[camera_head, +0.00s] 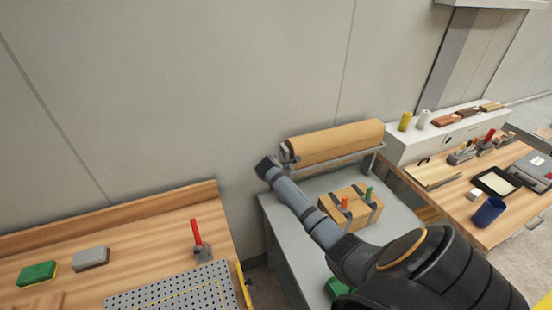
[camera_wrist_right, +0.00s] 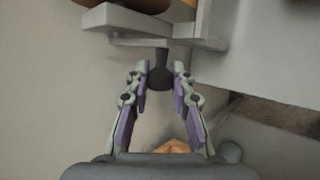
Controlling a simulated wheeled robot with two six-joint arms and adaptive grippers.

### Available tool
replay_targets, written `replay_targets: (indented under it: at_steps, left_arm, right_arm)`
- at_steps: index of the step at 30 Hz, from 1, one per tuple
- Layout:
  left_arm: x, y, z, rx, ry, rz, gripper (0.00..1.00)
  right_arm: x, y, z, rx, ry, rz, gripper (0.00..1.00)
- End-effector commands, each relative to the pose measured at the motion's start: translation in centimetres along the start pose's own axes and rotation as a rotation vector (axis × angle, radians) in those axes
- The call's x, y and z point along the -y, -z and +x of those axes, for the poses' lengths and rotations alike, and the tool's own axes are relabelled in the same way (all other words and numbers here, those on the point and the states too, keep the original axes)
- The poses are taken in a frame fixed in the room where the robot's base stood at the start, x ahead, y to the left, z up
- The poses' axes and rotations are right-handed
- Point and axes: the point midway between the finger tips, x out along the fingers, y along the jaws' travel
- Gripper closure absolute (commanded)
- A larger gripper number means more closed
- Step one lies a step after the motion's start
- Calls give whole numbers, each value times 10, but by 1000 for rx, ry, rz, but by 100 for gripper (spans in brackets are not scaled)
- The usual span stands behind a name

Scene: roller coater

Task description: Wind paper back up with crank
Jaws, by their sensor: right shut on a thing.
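The brown paper roll (camera_head: 335,143) lies on a metal stand (camera_head: 345,161) at the back of a grey table. A corner of it shows at the top of the right wrist view (camera_wrist_right: 150,4). The crank's dark round knob (camera_wrist_right: 160,79) hangs below the grey stand parts in that view. My right gripper (camera_wrist_right: 160,73) is shut on the crank knob, one finger on each side. In the head view my right arm reaches to the roll's left end, where the gripper (camera_head: 287,158) is small and partly hidden. My left gripper is not in view.
A strapped cardboard box (camera_head: 352,207) with red and green items stands on the grey table (camera_head: 290,210), close beside my right arm. A wooden bench (camera_head: 130,250) is at left. Another bench with tools and a blue cup (camera_head: 488,211) is at right.

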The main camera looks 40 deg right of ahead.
Motion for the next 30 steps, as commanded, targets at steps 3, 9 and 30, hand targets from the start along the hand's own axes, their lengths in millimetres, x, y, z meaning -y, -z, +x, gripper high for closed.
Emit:
replay_targets:
  at_steps: [3,9,30]
  left_arm:
    - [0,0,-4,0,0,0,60]
    - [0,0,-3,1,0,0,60]
    - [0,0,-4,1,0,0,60]
  right_arm:
    - [-6,-2,-4,-6,79,-31,100]
    - [-8,-4,-8,-12,192,-79,100]
    - [-12,-6,-12,-17,295,-125,100]
